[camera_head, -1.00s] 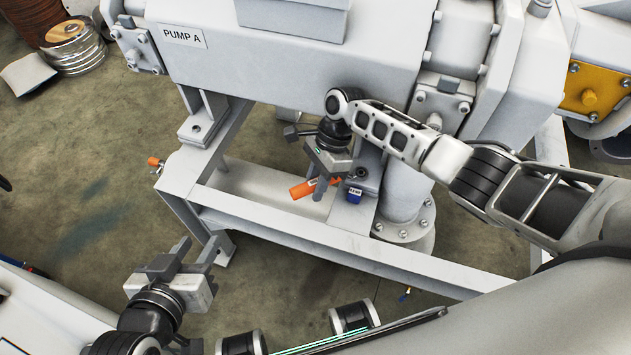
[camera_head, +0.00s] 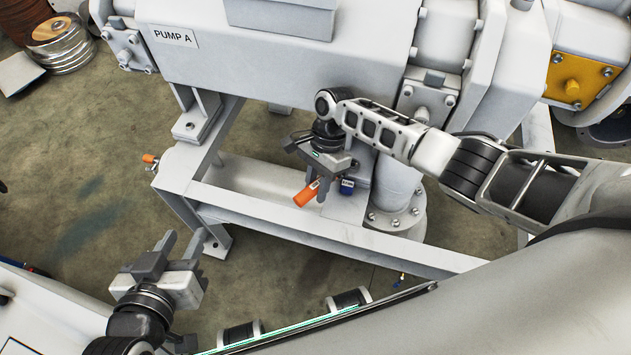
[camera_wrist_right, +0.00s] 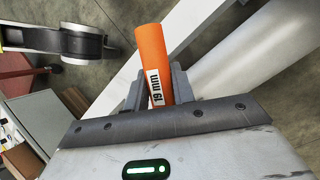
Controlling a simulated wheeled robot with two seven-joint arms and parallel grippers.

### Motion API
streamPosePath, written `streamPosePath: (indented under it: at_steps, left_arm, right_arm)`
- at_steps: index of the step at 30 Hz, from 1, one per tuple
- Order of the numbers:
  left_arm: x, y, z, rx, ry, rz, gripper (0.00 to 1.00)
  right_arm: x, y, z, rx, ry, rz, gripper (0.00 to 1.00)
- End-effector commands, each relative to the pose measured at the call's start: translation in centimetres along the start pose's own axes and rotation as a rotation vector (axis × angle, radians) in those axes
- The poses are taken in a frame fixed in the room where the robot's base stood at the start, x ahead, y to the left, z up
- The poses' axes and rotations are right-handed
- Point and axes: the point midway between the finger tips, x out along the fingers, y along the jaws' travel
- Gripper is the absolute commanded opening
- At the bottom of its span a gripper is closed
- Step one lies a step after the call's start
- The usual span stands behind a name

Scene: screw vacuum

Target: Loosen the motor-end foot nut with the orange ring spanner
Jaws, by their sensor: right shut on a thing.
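The orange ring spanner (camera_head: 306,194) is in my right gripper (camera_head: 328,186), above the frame's front rail. In the right wrist view the orange handle (camera_wrist_right: 151,58) with a "19 mm" label stands between the two fingers of my right gripper (camera_wrist_right: 158,88), which are shut on it. The spanner's ring end and the foot nut under it are hidden by the gripper and arm. A foot bolt (camera_head: 190,125) shows on the frame at the left foot. My left gripper (camera_head: 178,247) is open and empty, left of the frame and apart from it.
The white machine marked PUMP A (camera_head: 250,50) stands above the white steel frame (camera_head: 250,205). A blue-labelled piece (camera_head: 346,186) is beside my right gripper. A flanged pipe (camera_head: 397,195) stands just right of it.

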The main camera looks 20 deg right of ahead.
Motion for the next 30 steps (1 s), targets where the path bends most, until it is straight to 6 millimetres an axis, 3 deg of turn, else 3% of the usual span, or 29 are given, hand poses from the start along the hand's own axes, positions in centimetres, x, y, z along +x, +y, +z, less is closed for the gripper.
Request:
streamPosePath:
  at_steps: [30]
  left_arm:
    - [-2.6, 0.7, -4.9, 0.004, -0.002, 0.002, 0.36]
  right_arm:
    - [-4.4, 1.0, 2.0, 0.001, -0.001, -0.001, 0.0]
